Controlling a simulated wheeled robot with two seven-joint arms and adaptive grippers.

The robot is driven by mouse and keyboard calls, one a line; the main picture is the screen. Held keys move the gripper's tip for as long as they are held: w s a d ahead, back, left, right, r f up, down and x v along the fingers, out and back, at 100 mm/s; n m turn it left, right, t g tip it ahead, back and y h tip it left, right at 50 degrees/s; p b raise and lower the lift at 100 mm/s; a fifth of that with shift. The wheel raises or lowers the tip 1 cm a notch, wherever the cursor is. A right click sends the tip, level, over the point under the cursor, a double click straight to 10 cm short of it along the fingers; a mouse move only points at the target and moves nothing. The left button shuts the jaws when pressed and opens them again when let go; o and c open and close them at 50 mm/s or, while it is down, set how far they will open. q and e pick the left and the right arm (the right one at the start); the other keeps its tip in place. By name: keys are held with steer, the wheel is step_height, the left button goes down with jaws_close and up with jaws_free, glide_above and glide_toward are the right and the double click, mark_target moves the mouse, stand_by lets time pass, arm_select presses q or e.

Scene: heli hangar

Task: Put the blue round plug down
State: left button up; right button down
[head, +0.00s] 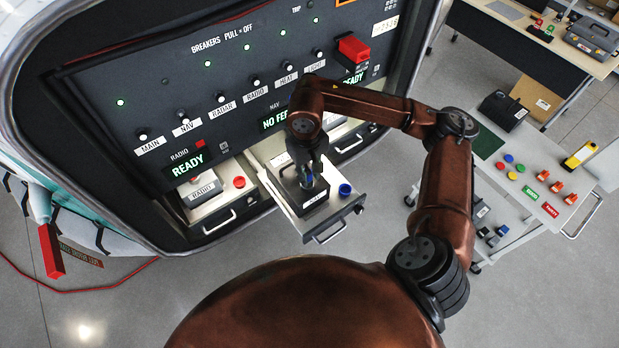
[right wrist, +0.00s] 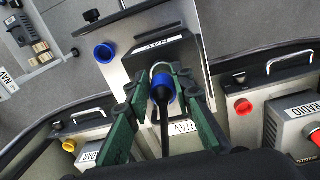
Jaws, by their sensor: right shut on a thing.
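My right gripper (head: 311,172) reaches down over the pulled-out middle drawer (head: 326,219). In the right wrist view its green fingers (right wrist: 164,78) are shut on the blue round plug (right wrist: 163,90), with a black cable or stem running from it toward the camera. The plug is over the dark NAV box (right wrist: 150,57) in the drawer; whether it touches the box I cannot tell. A second blue round part (head: 345,189) is on the drawer plate beside the box; it also shows in the right wrist view (right wrist: 104,52). My left gripper is not in view.
A RADIO drawer (head: 218,205) with a red round part is left of the open drawer. The breaker panel (head: 220,80) rises behind. A white cart (head: 530,175) with coloured caps and boxes stands to the right. A red cable (head: 90,290) lies on the floor.

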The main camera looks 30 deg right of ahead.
mark_target(309, 182)
steer(key=f, duration=0.1)
steer(key=f+p, duration=0.1)
steer(key=f, duration=0.1)
steer(key=shift+w+d+f+p, duration=0.1)
steer(key=shift+w+p, duration=0.2)
steer(key=shift+p, duration=0.05)
steer(key=shift+f, duration=0.4)
steer(key=shift+f+b, duration=0.2)
steer(key=shift+b, duration=0.1)
steer(key=c, duration=1.7)
jaws_free()
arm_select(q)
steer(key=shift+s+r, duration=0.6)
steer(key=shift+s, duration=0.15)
arm_select(e)
steer(key=shift+o, duration=0.2)
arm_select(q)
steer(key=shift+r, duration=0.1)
arm_select(e)
steer(key=shift+r, duration=0.1)
